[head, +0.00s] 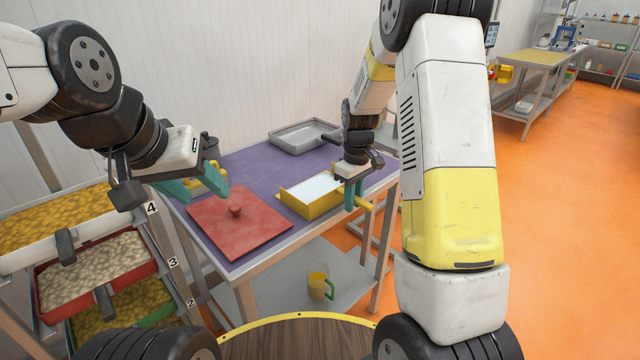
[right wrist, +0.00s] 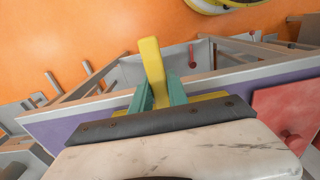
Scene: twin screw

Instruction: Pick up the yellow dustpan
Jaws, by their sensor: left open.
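The yellow dustpan (head: 305,203), a box-like pan with a pale inside, sits on the purple table top. Its handle (right wrist: 153,62) points towards the table's front right edge. My right gripper (head: 355,193) is at the handle, with its teal fingers (right wrist: 160,92) on both sides, shut on it. The pan itself is mostly hidden behind the gripper body in the right wrist view. My left gripper (head: 196,190) is open and empty, above the table's left part near the red board.
A red board (head: 240,228) with a knob lies left of the dustpan. A grey tray (head: 302,137) is at the back. A yellow mug (head: 318,285) is on the lower shelf. Sloped bins (head: 95,275) stand at the left.

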